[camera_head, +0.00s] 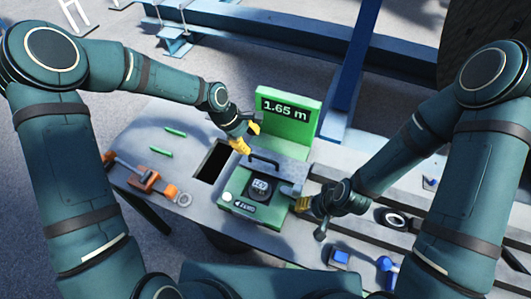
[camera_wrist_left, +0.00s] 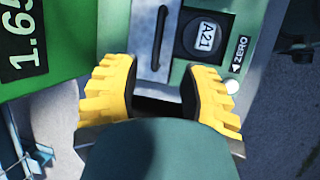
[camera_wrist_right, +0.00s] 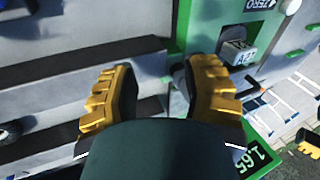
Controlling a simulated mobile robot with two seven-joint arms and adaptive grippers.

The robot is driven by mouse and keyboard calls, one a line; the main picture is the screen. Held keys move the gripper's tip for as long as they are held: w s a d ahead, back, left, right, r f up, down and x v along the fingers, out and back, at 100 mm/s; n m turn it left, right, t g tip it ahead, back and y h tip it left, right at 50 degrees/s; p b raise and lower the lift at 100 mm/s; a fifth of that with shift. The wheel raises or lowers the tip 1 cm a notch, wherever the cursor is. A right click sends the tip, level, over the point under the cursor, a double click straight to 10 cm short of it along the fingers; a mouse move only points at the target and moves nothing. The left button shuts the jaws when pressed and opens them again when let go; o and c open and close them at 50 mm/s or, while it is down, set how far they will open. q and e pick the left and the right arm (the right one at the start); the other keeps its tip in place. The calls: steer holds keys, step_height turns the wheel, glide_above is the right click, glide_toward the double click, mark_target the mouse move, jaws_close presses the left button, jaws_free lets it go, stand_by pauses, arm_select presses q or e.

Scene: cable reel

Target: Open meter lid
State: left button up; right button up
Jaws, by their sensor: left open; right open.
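The green meter (camera_head: 228,207) sits on the grey bench, with a black round dial (camera_head: 262,186), a white button and a ZERO label. Behind the dial is a grey plate (camera_head: 290,174) with a black bar handle (camera_head: 263,160). In the left wrist view the handle (camera_wrist_left: 161,38) runs upright beside the dial, which reads A21 (camera_wrist_left: 208,36). I cannot tell whether the lid is shut. My left gripper (camera_head: 246,138) is open just behind the handle, its yellow fingers (camera_wrist_left: 165,95) apart and empty. My right gripper (camera_head: 302,203) is open at the meter's right side; a grey tab (camera_wrist_right: 178,72) shows near its fingertips (camera_wrist_right: 163,82).
A green display (camera_head: 288,115) reading 1.65 m stands behind the meter. A dark rectangular slot (camera_head: 214,161) lies left of it. Green rods (camera_head: 161,152), an orange clamp tool (camera_head: 145,181) and blue parts (camera_head: 340,257) lie around. Grooved rails run to the right.

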mark_target(266, 159)
arm_select(q)
steer(key=x, duration=1.1)
steer(key=shift+w+d+f, duration=0.1)
steer(key=shift+f, duration=0.15)
jaws_close()
